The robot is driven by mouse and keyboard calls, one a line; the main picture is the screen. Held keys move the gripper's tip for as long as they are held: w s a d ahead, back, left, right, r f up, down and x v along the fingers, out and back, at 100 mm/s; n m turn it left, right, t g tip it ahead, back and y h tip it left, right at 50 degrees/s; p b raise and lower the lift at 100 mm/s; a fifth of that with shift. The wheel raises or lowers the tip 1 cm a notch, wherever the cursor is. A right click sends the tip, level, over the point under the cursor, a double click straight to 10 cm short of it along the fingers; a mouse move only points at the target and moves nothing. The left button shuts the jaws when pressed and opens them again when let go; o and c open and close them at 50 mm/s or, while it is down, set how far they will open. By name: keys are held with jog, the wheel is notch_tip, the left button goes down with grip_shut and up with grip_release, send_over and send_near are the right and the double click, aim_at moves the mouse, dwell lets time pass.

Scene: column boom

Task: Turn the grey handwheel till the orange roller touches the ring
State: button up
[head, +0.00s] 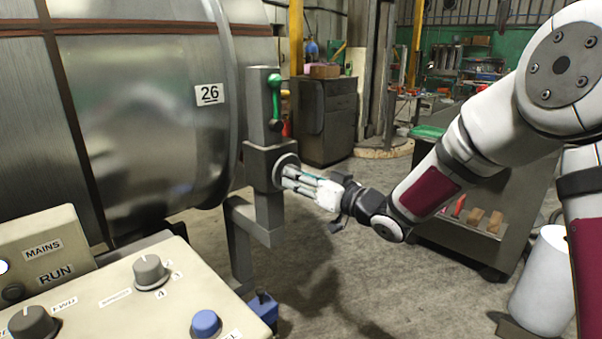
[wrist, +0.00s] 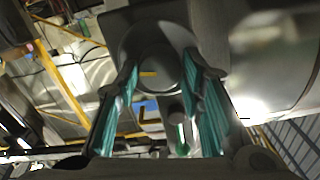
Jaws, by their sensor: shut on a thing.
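The grey handwheel (head: 285,161) sits on the side of the grey block on the column, in the middle of the head view. My gripper (head: 289,177) reaches it from the right, and its fingers cover part of it. In the wrist view the round grey handwheel (wrist: 160,62) lies between the teal finger pads of my gripper (wrist: 162,80), shut on it. A short yellow mark shows on its face. The big drum's rounded metal rim (head: 222,90), possibly the ring, is left of the column. I cannot make out the orange roller in either view.
A beige control panel (head: 115,305) with knobs fills the lower left. A dark cabinet (head: 325,122) stands behind. Floor below my gripper is clear.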

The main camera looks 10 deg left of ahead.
jog(key=shift+m+p, duration=5.5)
jog(key=shift+m, duration=2.2)
jog(key=o, duration=1.1)
jog(key=shift+o, duration=0.2)
jog(key=shift+d, duration=0.1)
jog(key=v, duration=1.2)
